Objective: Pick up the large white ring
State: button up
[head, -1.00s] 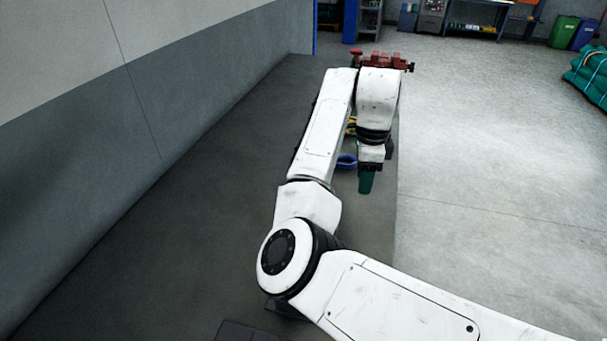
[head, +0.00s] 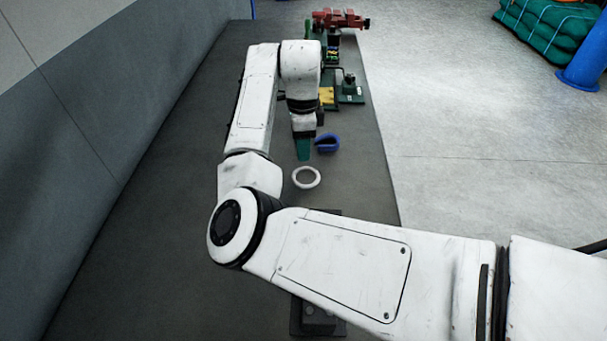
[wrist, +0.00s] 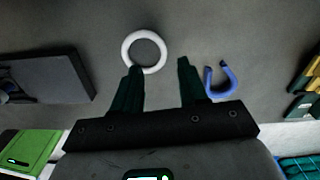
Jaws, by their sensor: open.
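The large white ring (head: 306,177) lies flat on the dark bench in the head view, just in front of my gripper (head: 303,158). In the wrist view the white ring (wrist: 144,50) is whole except where the left finger's tip overlaps its lower edge. My gripper (wrist: 160,68) has two dark green fingers, spread apart with nothing between them. The wrist view shows the ring beyond the left fingertip, off to the left of the gap. I cannot tell how high the fingers are above the bench.
A blue U-shaped piece (head: 327,143) lies close to my gripper; it also shows in the wrist view (wrist: 220,82). A red vise (head: 340,19) and yellow and green items (head: 327,96) stand farther along the bench (head: 150,190). A wall runs along the left.

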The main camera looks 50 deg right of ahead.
aim_at(305, 168)
jog(key=shift+s+d+f+p, duration=0.15)
jog(key=shift+f+p, duration=0.2)
jog(key=shift+f, duration=1.3)
jog(key=shift+w+d+f+p, duration=0.1)
jog(key=shift+f+p, duration=0.2)
jog(key=shift+f, duration=1.35)
jog(key=shift+c, duration=0.4)
grip_shut()
